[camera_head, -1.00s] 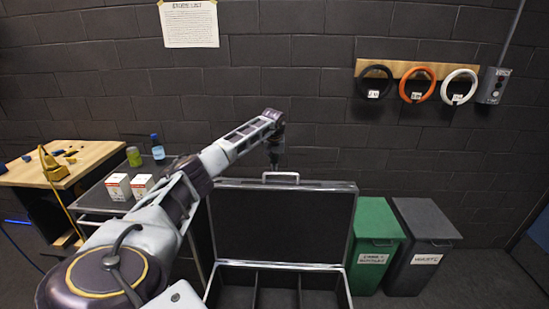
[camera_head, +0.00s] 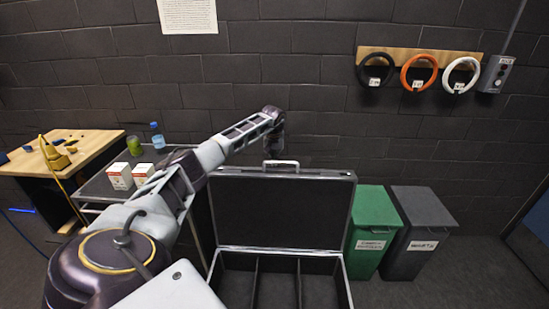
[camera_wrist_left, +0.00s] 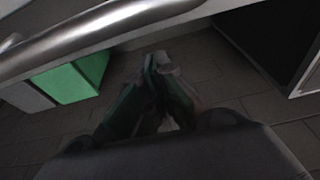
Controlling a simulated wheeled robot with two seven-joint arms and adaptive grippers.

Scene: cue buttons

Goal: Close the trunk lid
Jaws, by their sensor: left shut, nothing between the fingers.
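The black trunk stands open in the head view, with its compartmented base (camera_head: 233,262) on the floor side and its lid (camera_head: 282,208) upright behind. A silver handle (camera_head: 281,164) sits on the lid's top edge. My left arm reaches in from the left to the back of the lid. My left gripper points down there, mostly hidden by the lid in the head view. In the left wrist view the gripper (camera_wrist_left: 157,62) is shut and empty, and a blurred metal bar with a pale edge crosses the top, close by. My right gripper is not in view.
A green bin (camera_head: 373,222) and a grey bin (camera_head: 420,225) stand right of the trunk. A dark cart (camera_head: 95,188) with boxes and bottles and a wooden table (camera_head: 85,150) stand left. A brick wall closes off the back.

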